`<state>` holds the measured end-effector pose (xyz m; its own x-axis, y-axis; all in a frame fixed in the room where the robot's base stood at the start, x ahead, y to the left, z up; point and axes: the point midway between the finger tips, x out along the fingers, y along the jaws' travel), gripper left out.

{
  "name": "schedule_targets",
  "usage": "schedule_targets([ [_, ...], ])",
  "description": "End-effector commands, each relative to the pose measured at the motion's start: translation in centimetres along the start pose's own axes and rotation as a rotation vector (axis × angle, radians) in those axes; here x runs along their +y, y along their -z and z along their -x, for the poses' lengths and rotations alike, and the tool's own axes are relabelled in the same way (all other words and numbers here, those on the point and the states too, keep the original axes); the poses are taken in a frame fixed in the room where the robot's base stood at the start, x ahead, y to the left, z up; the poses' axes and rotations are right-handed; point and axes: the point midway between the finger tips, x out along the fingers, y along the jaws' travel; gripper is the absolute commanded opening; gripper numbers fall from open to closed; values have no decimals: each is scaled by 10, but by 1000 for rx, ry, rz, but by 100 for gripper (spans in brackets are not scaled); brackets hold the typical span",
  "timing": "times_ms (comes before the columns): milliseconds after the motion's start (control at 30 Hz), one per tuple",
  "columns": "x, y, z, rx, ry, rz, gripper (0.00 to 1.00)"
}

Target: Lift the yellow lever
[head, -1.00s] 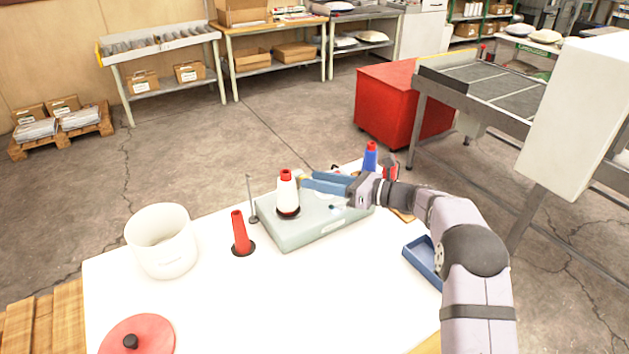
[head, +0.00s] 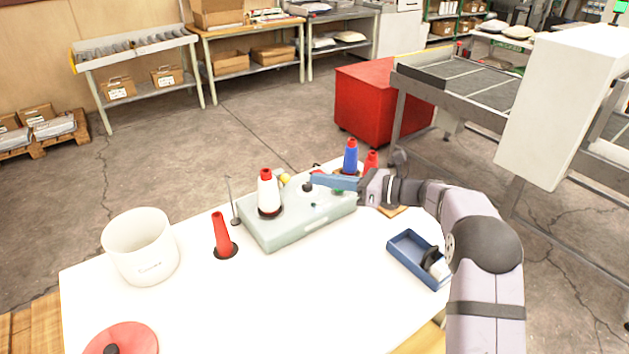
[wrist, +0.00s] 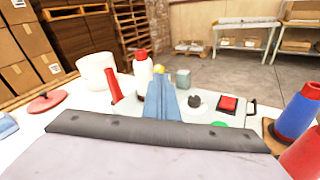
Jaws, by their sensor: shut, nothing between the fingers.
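The yellow lever (head: 285,178) shows as a small rounded yellow end at the far edge of the grey-green machine box (head: 285,236), just right of the white spool. In the wrist view its yellow end (wrist: 184,73) stands just beyond my fingertips. My gripper (head: 315,180) is shut and empty, its blue fingers together above the box and pointing left. The fingertips are to the right of the lever and look apart from it. In the wrist view my fingers (wrist: 163,85) hide part of the box top; the lever's lower part is not clear.
On the box are a white spool with red top (head: 267,193), a black knob (wrist: 195,101) and a red button (wrist: 228,103). A red cone (head: 222,235), white bucket (head: 140,247) and blue tray (head: 417,260) stand around it. Blue (head: 351,156) and red cones are behind my gripper.

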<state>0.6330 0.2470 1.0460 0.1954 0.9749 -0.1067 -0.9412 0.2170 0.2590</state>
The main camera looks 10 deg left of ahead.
Motion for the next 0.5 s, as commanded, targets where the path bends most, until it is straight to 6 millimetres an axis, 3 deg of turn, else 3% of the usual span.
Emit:
schedule_targets([
  [133, 11, -66, 20, -22, 27, 68, 0],
  [267, 36, -108, 42, -20, 52, 77, 0],
  [367, 48, -100, 55, 26, 98, 54, 0],
  [433, 53, -81, 60, 74, 133, 69, 0],
  [500, 52, -47, 63, 136, 165, 101, 0],
])
